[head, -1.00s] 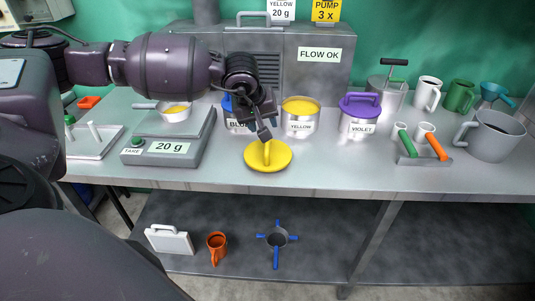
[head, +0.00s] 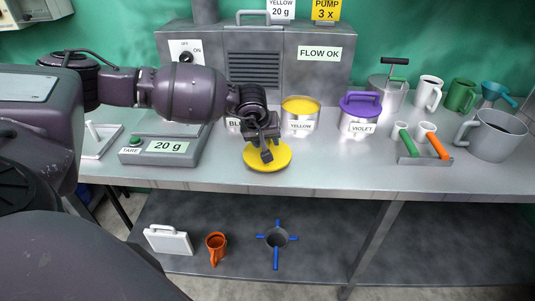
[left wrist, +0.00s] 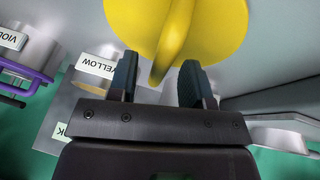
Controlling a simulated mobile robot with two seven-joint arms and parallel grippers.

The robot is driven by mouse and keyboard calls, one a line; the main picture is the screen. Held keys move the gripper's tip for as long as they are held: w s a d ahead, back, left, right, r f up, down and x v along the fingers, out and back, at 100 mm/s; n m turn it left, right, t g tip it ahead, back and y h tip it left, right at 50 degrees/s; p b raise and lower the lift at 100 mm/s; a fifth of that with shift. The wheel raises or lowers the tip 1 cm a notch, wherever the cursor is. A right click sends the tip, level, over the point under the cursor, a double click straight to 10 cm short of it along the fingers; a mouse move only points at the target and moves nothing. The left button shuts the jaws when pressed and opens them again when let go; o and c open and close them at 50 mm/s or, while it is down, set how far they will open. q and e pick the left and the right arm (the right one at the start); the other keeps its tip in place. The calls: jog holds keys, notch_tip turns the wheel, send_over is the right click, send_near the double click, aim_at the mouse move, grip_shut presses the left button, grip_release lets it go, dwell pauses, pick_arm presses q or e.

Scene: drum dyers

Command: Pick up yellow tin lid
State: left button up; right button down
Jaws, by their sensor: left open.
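The yellow tin lid (head: 281,157) is a round disc with an upright handle. It lies on the metal bench in front of the open yellow tin (head: 300,120). My left gripper (head: 266,150) is over the lid and hides its handle in the head view. In the left wrist view, the lid (left wrist: 225,25) fills the top, and its handle (left wrist: 172,45) reaches down between the two open fingers of the gripper (left wrist: 163,82). Gaps show between the handle and both fingers. My right gripper is not in view.
A scale (head: 160,150) stands to the left. The bench front right of the lid is clear.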

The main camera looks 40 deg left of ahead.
pick_arm(q)
jog(key=shift+x, duration=0.85)
grip_shut()
jog(key=shift+r, duration=0.15)
notch_tip(320, 180, up, 25)
jog(key=p, duration=0.3)
dwell(0.3)
